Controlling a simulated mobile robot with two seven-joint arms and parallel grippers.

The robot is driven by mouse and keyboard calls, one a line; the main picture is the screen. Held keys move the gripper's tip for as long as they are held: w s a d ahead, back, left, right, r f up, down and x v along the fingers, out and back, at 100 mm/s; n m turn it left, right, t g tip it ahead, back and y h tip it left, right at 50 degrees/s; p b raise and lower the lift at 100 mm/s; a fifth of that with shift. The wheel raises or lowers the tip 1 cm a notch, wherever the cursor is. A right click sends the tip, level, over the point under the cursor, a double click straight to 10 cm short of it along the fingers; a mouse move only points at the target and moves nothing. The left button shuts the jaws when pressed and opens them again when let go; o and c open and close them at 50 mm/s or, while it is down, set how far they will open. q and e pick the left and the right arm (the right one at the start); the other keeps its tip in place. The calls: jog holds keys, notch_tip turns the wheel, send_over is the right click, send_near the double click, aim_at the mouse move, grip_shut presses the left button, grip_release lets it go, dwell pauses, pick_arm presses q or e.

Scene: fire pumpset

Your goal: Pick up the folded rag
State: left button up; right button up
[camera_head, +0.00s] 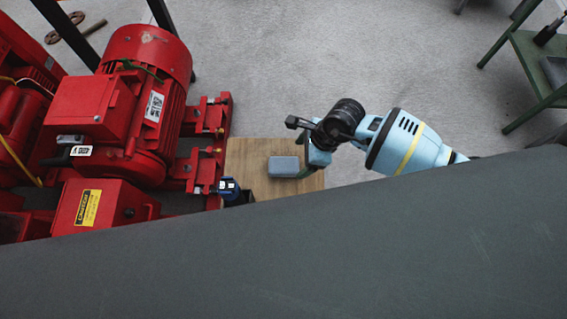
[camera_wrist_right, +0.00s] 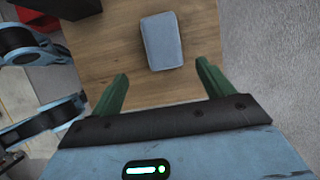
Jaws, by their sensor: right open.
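The folded rag (camera_head: 284,167) is a small blue-grey block-shaped bundle lying flat on a wooden top. In the right wrist view the folded rag (camera_wrist_right: 161,41) lies just ahead of the fingertips, roughly centred between their lines. My right gripper (camera_head: 304,172) comes in from the right in the head view and hangs at the rag's right side. Its green fingers (camera_wrist_right: 162,72) are apart with nothing between them; whether they touch the rag cannot be told.
The wooden top (camera_head: 248,183) is otherwise mostly bare. A large dark grey surface (camera_head: 300,255) fills the foreground. A green stand (camera_head: 530,60) is at the upper right.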

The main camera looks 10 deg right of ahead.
aim_at(290, 164)
jog(key=shift+x, duration=1.2)
jog(key=shift+w+b+x, duration=0.15)
jog(key=shift+b+x, duration=0.2)
jog(key=shift+x, duration=0.95)
jog(key=shift+w+b+x, duration=0.2)
jog(key=shift+b+x, duration=0.1)
jog(key=shift+x, duration=1)
jog(key=shift+d, duration=0.15)
jog(key=c, duration=0.9)
